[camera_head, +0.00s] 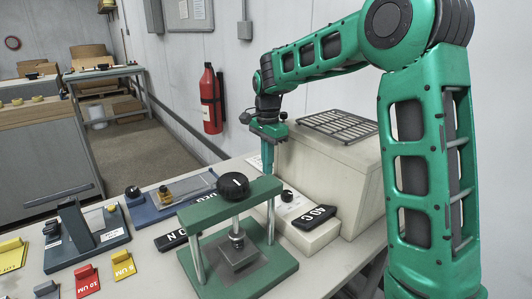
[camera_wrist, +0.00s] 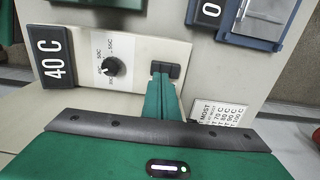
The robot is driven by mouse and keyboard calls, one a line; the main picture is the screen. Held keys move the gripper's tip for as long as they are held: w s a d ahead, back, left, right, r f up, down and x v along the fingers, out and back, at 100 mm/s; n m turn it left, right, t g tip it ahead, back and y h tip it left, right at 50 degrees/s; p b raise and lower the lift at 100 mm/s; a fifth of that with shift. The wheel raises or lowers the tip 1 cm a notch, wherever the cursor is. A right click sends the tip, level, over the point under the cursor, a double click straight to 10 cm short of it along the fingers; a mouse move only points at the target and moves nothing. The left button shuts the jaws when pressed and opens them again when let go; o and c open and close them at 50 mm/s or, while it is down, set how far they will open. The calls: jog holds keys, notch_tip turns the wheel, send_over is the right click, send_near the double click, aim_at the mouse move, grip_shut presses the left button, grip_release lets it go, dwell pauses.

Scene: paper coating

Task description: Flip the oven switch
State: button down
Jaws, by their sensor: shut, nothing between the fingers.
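The oven is a beige box (camera_head: 335,155) with a dark wire rack (camera_head: 340,126) on top, at the right of the bench in the head view. Its low control panel (camera_head: 318,238) also shows in the wrist view (camera_wrist: 95,80), with a black dial (camera_wrist: 113,66) and a "40 C" display (camera_wrist: 52,57). The dark rocker switch (camera_wrist: 174,71) sits at the panel's right end in the wrist view. My gripper (camera_head: 267,168) points down over that end, its green fingers shut and empty. In the wrist view the fingertips (camera_wrist: 160,76) overlap the switch's left part; I cannot tell whether they touch it.
A green press (camera_head: 238,240) with a black knob stands close in front of the panel. A printed temperature card (camera_wrist: 217,113) lies beside the panel. A red extinguisher (camera_head: 211,99) is on the wall behind.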

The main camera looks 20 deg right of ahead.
jog(key=shift+f, duration=1.35)
